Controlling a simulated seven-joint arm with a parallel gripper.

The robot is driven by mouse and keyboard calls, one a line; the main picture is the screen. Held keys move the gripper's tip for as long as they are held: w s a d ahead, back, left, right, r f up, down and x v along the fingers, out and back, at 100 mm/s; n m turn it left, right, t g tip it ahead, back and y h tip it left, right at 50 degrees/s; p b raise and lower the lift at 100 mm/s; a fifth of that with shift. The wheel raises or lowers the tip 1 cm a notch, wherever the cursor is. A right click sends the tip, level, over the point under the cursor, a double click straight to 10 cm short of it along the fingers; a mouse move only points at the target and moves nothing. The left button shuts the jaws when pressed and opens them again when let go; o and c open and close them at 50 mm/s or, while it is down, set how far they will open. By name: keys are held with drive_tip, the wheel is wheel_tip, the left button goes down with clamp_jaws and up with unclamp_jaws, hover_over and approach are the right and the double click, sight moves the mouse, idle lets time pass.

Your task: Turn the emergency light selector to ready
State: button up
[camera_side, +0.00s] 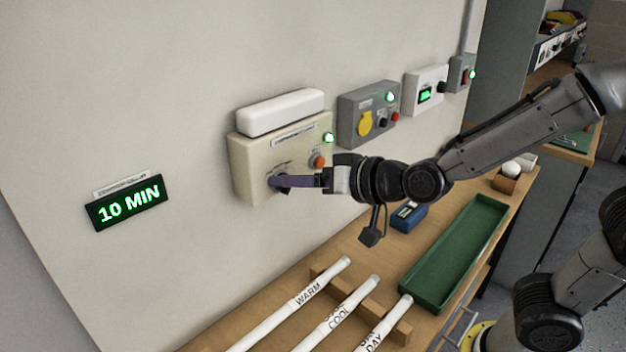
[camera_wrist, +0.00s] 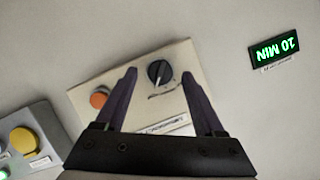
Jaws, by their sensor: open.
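The emergency light unit is a cream wall box (camera_side: 245,165) with a white lamp bar (camera_side: 280,112) on top, a lit green lamp (camera_side: 328,137) and an orange button (camera_side: 318,162). Its selector is a round black knob with a light pointer mark (camera_wrist: 160,73), clear in the wrist view. I cannot read its position labels. In the side view my gripper's fingers hide most of the knob. My gripper (camera_side: 290,182) is at the box front, fingers pointing at the wall. In the wrist view its two dark fingers are spread on either side of the knob, with visible gaps.
A green "10 MIN" display (camera_side: 128,203) is at left. Below, the bench holds white labelled tubes (camera_side: 330,308), a green tray (camera_side: 450,260) and a blue item (camera_side: 408,218).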

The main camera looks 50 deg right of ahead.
drive_tip(key=v, duration=1.3)
drive_tip(key=shift+s, duration=0.3)
drive_tip(key=shift+r, duration=0.15)
